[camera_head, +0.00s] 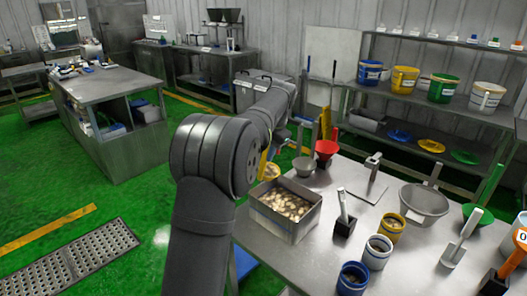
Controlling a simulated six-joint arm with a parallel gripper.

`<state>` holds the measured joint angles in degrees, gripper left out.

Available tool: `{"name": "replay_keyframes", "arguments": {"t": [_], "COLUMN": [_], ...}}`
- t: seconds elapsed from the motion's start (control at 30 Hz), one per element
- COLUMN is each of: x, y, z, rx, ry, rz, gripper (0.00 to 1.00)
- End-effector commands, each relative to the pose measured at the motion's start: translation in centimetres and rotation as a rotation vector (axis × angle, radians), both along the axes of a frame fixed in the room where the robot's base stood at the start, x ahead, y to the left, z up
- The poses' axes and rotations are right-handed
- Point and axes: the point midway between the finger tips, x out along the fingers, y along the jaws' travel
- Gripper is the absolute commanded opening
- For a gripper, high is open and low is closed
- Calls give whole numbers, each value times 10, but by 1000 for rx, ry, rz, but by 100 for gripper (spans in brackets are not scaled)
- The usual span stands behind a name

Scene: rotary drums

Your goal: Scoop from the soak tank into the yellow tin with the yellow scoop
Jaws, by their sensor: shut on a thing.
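The soak tank (268,221) is a square steel bin at the left edge of the steel table, filled with pale tan lumps. The yellow tin (391,228) is a small open can with a yellow band, standing upright to the right of the tank. My gripper (280,140) is behind and above the tank, largely hidden by my arm. It is shut on the yellow scoop (266,168), of which a yellow part shows beside the tank's back left corner. The scoop's contents cannot be made out.
A small black holder with a grey-handled tool (344,216) stands between tank and tins. Shelves with buckets line the wall.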

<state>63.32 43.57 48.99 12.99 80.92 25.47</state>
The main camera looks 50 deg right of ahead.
Motion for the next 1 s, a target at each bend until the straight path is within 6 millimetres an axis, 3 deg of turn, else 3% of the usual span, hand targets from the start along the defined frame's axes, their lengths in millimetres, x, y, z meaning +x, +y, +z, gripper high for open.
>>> {"name": "replay_keyframes", "arguments": {"t": [1.0], "x": [-58], "y": [0], "z": [-17], "rx": [0], "ry": [-489], "rz": [-3], "gripper": [0]}}
